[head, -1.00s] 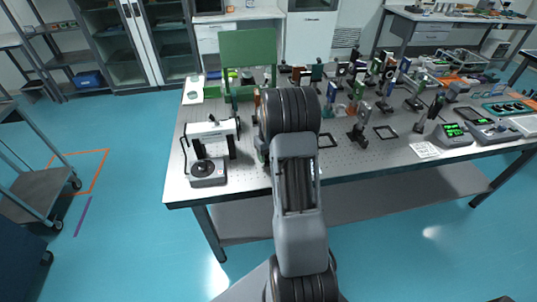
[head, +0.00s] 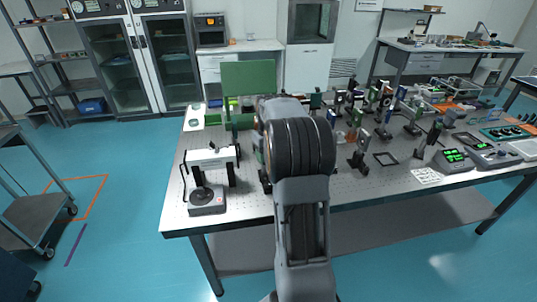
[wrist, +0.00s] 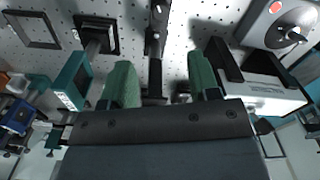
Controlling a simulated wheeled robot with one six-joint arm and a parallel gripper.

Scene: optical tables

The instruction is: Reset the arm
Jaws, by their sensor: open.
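My gripper (wrist: 158,85) shows in the wrist view with its two green fingers spread apart. It is open, and nothing is held between the fingers. Beyond the fingers lies the perforated top of the optical table (wrist: 205,15), with a dark post or rail between them. In the head view my arm stands raised in front of the table (head: 345,195), and its own links hide the gripper.
A white device with a joystick box (head: 207,200) stands at the table's left. A green panel (head: 248,77) rises at the back. A cart (head: 35,220) is at far left; the floor between is clear.

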